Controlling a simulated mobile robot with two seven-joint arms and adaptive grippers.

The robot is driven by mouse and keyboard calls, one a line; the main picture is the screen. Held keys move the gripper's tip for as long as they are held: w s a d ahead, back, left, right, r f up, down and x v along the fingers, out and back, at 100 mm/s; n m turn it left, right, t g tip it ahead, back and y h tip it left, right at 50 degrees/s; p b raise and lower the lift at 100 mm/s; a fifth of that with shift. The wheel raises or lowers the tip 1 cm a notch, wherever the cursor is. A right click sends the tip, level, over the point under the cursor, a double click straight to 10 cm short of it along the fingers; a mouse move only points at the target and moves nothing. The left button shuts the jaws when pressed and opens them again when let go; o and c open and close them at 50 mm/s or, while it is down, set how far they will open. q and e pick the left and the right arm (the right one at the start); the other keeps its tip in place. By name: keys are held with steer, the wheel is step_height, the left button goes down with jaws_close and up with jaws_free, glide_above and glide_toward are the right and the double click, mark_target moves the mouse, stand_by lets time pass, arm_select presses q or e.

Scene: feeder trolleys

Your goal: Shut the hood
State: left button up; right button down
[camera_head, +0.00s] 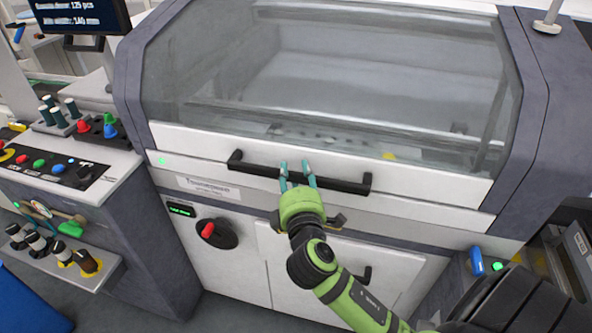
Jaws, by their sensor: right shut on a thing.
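The hood (330,75) is a large clear cover in a grey frame with a white lower edge, on the front of a machine. It looks lowered, with its white edge close above the machine's front panel. A black bar handle (343,184) runs across that edge. My right gripper (297,173), green with teal fingertips, is shut on the handle near its middle. The fingers hide a short piece of the handle. My left gripper is not in view.
A control panel (60,170) with coloured buttons and a shelf (70,255) of tools stand at the left. A red-handled rotary switch (215,233) and white cabinet doors (330,270) lie below the hood. A monitor (82,14) hangs at the upper left.

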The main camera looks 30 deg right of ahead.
step_height(320, 180, up, 7)
steer(key=s+a+g+p, duration=0.1)
steer(key=s+a+p, duration=0.1)
steer(key=p, duration=0.6)
steer(key=shift+a+y+p, duration=0.3)
steer(key=shift+s, duration=0.1)
steer(key=c, duration=0.8)
jaws_free()
steer(key=shift+f, duration=0.1)
steer(key=v, duration=1.2)
